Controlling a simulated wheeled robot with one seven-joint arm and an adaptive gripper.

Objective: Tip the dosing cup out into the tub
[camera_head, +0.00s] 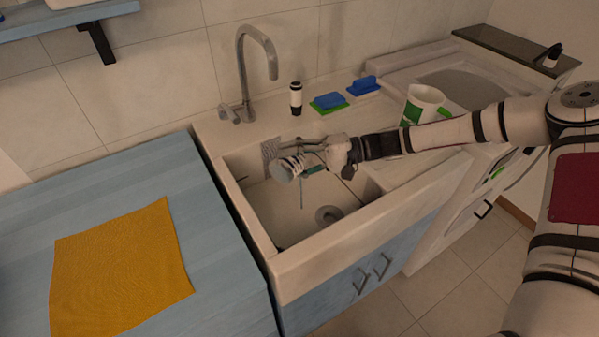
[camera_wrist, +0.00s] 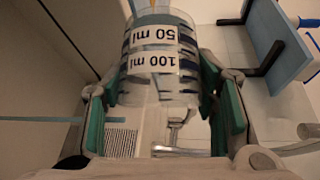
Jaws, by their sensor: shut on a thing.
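My gripper (camera_head: 303,157) is shut on the dosing cup (camera_head: 287,168) and holds it above the sink tub (camera_head: 275,213). In the wrist view the clear cup (camera_wrist: 160,85) with dark bands and labels reading 50 ml and 100 ml sits between my green-padded fingers. The labels appear upside down there. In the head view the cup looks tipped over, with a pale round end towards the left. A thin dark vertical line hangs below it; I cannot tell what it is. The cup's contents cannot be made out.
A tap (camera_head: 250,70) stands behind the tub. A black-and-white bottle (camera_head: 296,98), a blue-and-green sponge (camera_head: 329,102) and a blue brush (camera_head: 364,86) sit on the back ledge. A white-and-green container (camera_head: 424,101) stands behind my arm. A yellow cloth (camera_head: 120,265) lies on the left counter.

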